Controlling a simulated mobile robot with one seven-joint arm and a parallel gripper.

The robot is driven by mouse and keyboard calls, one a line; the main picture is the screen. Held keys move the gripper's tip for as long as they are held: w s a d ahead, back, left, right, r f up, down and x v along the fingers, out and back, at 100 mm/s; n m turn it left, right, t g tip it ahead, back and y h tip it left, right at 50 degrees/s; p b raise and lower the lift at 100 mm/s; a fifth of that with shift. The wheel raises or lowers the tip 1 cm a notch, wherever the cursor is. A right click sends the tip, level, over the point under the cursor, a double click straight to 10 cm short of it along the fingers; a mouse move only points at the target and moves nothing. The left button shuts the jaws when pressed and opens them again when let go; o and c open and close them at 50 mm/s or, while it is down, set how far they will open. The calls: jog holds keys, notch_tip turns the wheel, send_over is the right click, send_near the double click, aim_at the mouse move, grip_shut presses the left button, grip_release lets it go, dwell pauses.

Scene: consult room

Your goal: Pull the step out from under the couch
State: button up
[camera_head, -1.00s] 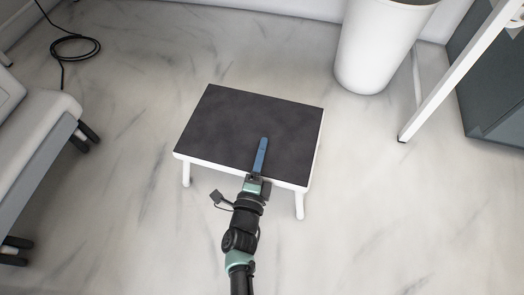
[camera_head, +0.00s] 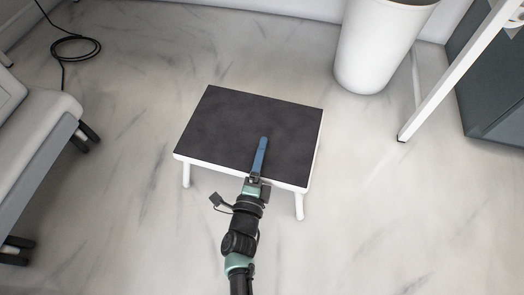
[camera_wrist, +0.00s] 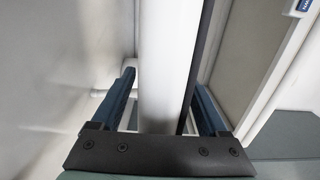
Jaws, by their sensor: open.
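The step (camera_head: 240,125) has a dark grey top, a white rim and white legs, and stands upright on the open floor. My gripper (camera_head: 261,152) is at its near long edge, right of the middle, with one blue finger lying over the dark top. The other finger is hidden in the head view. In the wrist view the step's white rim (camera_wrist: 166,70) runs between my two blue fingers. The fingers are open, with a visible gap on each side of the rim. Part of the couch (camera_head: 40,130), light padded on dark casters, shows at the left edge, well apart from the step.
A white bin (camera_head: 376,50) stands behind and right of the step. A white table leg (camera_head: 455,80) and a grey-green cabinet (camera_head: 490,95) are at the right. A black cable (camera_head: 75,46) lies coiled at the back left. The floor around the step is clear.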

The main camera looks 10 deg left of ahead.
jog(key=s+p, duration=0.5)
jog(key=s, duration=0.7)
jog(key=shift+s+a, duration=0.2)
jog(key=shift+s, duration=0.1)
